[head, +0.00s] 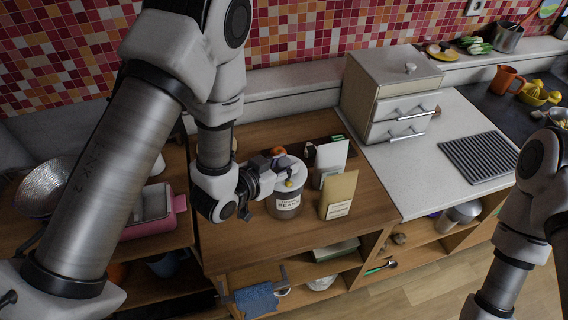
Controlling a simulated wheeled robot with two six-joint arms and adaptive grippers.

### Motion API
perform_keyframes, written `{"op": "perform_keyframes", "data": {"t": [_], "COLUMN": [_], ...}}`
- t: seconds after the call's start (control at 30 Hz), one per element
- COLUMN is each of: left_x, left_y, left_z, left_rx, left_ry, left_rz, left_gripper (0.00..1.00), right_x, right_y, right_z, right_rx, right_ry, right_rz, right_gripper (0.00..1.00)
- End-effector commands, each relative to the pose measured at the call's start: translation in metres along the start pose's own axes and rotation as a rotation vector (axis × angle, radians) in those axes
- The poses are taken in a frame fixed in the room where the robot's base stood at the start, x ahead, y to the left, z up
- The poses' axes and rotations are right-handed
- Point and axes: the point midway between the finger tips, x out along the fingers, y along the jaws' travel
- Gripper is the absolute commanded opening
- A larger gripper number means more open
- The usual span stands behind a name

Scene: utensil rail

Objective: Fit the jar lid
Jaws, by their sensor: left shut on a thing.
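A glass jar (286,205) with a white label reading "BEANS" stands upright on the wooden counter. A pale round lid (293,170) is at the jar's mouth. I cannot tell whether it is fully seated or just above the rim. My left gripper (281,169) reaches in from the left and is shut on the lid. Its fingers hide part of the lid and of the jar's top. My right arm shows at the right edge, but its gripper is out of the frame.
A tan packet (339,195) stands close right of the jar, with a pale box-like item (330,158) behind it. A drawer box (390,90) stands on the white worktop. A pink-handled container (155,215) is at left. The counter's front is clear.

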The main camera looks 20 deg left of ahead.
Motion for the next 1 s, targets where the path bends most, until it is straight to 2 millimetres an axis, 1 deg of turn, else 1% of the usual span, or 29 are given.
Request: {"op": "perform_keyframes", "data": {"t": [0.57,0.6,0.63,0.67,0.93,1.0], "left_x": [0.0048,0.0045,0.0044,0.0044,0.0043,0.0034], "left_y": [-0.0001,-0.0001,-0.0001,-0.0001,0.0,-0.0001], "left_z": [0.0115,0.0105,0.0103,0.0104,0.0104,0.0079], "left_rx": [0.0,0.0,0.0,0.0,0.0,0.0], "left_ry": [0.001,0.001,0.001,0.001,0.0,0.0], "left_rz": [0.0,0.0,0.0,0.0,0.0,0.0], "left_gripper": [0.0,0.42,0.53,0.61,0.61,0.61], "right_x": [0.0108,0.0099,0.0097,0.0097,0.0097,0.0095], "right_y": [0.0001,0.0001,0.0001,0.0001,0.0001,0.0001], "right_z": [0.0,0.0,0.0001,0.0,0.0,0.0], "right_rx": [0.0,0.0,0.0,0.0,0.0,0.0], "right_ry": [0.0,0.0,0.0,0.0,0.0,0.0], "right_rz": [0.0,0.0,0.0,0.0,0.0,0.0], "right_gripper": [1.0,1.0,1.0,1.0,1.0,1.0]}}
